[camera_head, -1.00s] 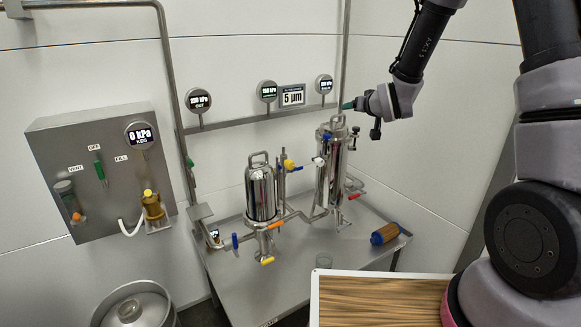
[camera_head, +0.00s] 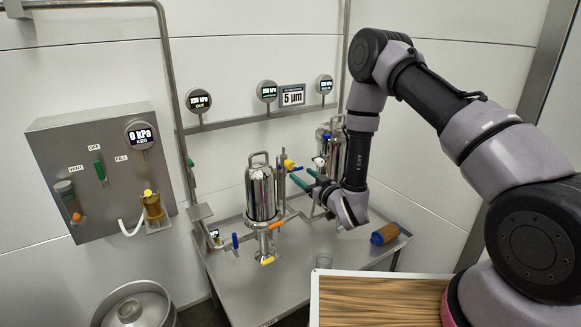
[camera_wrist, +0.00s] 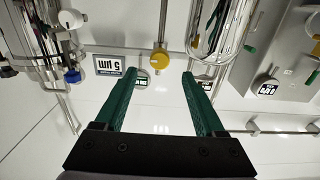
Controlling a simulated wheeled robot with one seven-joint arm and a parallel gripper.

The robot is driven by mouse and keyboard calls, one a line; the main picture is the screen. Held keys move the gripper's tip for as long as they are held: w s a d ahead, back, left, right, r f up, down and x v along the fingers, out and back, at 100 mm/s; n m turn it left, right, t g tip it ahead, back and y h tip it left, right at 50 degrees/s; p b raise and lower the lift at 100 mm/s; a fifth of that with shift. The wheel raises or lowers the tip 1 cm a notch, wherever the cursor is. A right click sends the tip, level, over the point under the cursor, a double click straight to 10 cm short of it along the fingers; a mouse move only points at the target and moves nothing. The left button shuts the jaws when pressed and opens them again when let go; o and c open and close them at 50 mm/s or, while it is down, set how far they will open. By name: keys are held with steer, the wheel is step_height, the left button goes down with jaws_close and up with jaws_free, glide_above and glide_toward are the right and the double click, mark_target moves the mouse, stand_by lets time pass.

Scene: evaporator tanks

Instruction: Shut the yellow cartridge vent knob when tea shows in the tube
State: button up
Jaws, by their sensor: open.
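The yellow vent knob (camera_head: 289,164) sits on slim upright pipework just right of the left steel housing (camera_head: 260,195). In the wrist view, which is upside down, the yellow knob (camera_wrist: 160,61) lies centred ahead of my fingertips. My gripper (camera_head: 303,177) points left toward the knob, with its two green fingers spread and empty. In the wrist view my gripper (camera_wrist: 160,74) frames the knob between its tips; whether the tips reach its depth is unclear. A slim upright tube (camera_wrist: 160,18) meets the knob. I cannot make out tea in it.
The right housing (camera_head: 327,147) stands partly behind my arm. A blue-capped brown cartridge (camera_head: 385,233) lies on the steel table (camera_head: 290,285). Gauges (camera_head: 267,91) and a 5 µm sign (camera_head: 291,96) are on the wall behind. A control panel (camera_head: 85,150) hangs at the left.

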mark_target(292, 166)
steer(key=x, duration=0.8)
steer(key=shift+w+a, duration=0.15)
steer(key=shift+w, duration=0.1)
jaws_close()
